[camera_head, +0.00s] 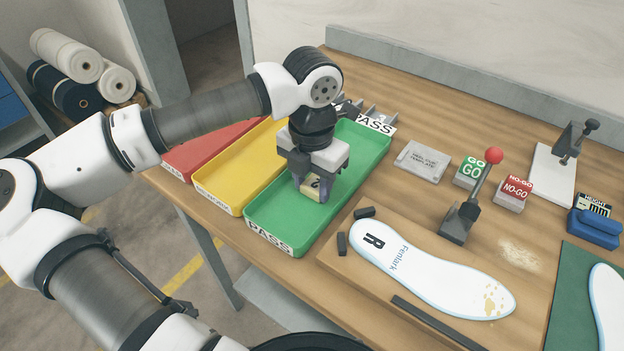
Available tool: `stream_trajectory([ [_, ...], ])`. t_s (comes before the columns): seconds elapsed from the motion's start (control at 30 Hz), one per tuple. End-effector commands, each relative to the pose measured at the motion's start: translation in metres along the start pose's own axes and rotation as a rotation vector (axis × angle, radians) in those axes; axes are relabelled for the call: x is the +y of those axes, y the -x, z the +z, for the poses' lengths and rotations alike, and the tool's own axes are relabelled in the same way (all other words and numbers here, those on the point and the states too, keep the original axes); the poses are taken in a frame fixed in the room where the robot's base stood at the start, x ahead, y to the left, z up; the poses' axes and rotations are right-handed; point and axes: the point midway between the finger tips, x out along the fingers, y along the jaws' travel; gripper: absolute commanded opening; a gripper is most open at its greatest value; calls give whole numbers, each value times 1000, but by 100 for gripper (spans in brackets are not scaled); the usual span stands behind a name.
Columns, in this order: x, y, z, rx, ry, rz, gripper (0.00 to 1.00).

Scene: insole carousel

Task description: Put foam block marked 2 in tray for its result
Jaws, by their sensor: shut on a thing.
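My gripper (312,188) points down over the green tray (278,240), which is labelled PASS. It is shut on a small pale yellow foam block (311,187). A dark mark shows on the block, partly hidden by the fingers, and I cannot read it surely. The block is within the tray's outline; I cannot tell whether it touches the tray floor. Left of the green tray are a yellow tray (212,203), its label partly readable as REWORK, and a red tray (181,165), its label too small to read.
Right of the trays are a grey heel cup template (422,161), a green GO block (470,171), a red NO-GO block (514,192) and a toggle clamp with a red knob (494,156). A white insole (430,270) marked R lies on a wooden board in front.

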Motion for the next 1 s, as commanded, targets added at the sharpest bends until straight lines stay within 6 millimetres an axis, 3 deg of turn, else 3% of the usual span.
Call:
stream_trajectory([
  [0.2,0,-4,0,0,0,1,15],
  [0.23,0,-4,0,0,0,1,41],
  [0.4,0,-2,0,0,0,0,61],
  [0.8,0,4,0,-1,0,1,61],
  [1.0,1,42,1,-3,1,4,61],
])
